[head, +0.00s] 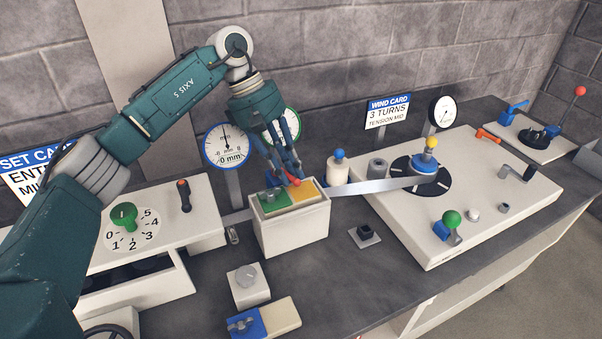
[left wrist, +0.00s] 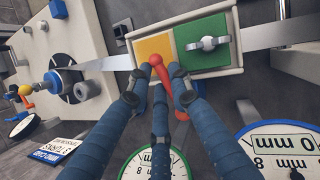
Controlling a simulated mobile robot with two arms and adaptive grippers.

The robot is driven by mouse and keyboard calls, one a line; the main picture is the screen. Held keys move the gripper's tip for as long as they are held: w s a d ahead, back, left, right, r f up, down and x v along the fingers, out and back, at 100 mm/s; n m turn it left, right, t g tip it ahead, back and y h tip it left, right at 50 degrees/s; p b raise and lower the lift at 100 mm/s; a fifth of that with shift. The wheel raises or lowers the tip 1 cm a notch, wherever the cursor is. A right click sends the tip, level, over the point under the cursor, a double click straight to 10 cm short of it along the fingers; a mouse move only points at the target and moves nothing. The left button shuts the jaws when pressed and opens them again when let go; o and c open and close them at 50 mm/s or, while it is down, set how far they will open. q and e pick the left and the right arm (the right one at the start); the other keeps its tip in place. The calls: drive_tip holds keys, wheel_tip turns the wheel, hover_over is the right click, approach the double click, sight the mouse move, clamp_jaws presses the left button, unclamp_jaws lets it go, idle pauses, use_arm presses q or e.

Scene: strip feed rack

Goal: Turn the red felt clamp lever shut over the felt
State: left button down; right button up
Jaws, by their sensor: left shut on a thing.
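The red felt clamp lever (head: 294,182) is at the back edge of the white box (head: 292,238) in the middle of the bench. In the left wrist view the red lever (left wrist: 180,74) shows between my fingers, with a red round end (left wrist: 155,60) against the yellow pad (left wrist: 152,45). The yellow pad (head: 308,190) and a green pad (head: 272,201) lie side by side on the box. My left gripper (head: 291,172) reaches down from behind and is shut on the lever; the fingers hide part of it. My right gripper is not in view.
A metal strip (head: 375,186) runs from the box to the blue-hubbed winder (head: 424,165). Two dials (head: 228,146) stand close behind the box. A white bottle with a blue cap (head: 338,168) stands right of the gripper. The bench front (head: 330,285) has free room.

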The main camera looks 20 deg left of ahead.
use_arm(q)
drive_tip(key=shift+r, duration=0.2)
idle(0.3)
drive_tip(key=c, duration=1.6)
unclamp_jaws()
drive_tip(key=shift+f, duration=0.1)
drive_tip(key=shift+o, duration=0.2)
drive_tip(key=v, duration=1.2)
drive_tip(key=shift+w, duration=0.1)
drive_tip(key=shift+c, duration=0.5)
